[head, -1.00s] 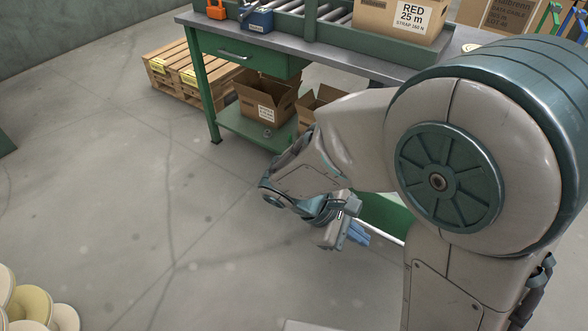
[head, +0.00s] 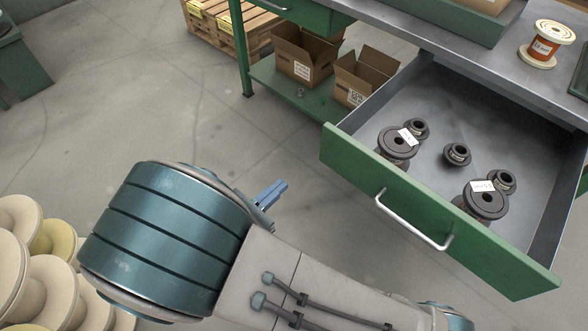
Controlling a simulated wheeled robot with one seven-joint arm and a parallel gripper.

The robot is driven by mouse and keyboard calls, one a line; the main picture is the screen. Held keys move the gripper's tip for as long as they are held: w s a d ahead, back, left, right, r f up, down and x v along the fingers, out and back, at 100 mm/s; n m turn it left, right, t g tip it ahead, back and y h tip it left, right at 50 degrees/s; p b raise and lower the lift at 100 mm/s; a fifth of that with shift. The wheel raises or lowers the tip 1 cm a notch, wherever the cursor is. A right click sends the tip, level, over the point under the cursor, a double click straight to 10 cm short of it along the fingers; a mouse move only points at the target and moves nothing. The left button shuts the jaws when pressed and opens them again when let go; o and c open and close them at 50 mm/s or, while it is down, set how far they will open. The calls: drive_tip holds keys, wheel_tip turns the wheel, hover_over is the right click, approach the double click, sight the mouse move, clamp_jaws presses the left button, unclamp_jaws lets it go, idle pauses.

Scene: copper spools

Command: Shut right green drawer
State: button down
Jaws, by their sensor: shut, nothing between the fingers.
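The right green drawer (head: 345,160) is pulled far out from under the grey-topped workbench. Its green front carries a silver bar handle (head: 412,222). Inside its grey tray lie several dark spools (head: 457,154), two of them larger with white labels. My gripper (head: 277,189) shows its blue fingers to the left of the drawer front, apart from it, over the floor. The fingers are shut and empty. My arm hides the gripper's body and part of the floor in front of the drawer.
The left green drawer (head: 318,14) looks shut. Open cardboard boxes (head: 300,52) stand on the bench's lower shelf. Pale spools (head: 30,270) are piled at lower left. A wooden pallet (head: 215,25) lies behind.

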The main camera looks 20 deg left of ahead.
drive_tip(key=b, duration=0.2)
approach(325, 147)
drive_tip(key=x, duration=0.5)
drive_tip(key=shift+w+f, duration=0.1)
drive_tip(key=shift+f, duration=0.1)
drive_tip(key=shift+x, duration=0.8)
drive_tip(key=shift+r, duration=0.1)
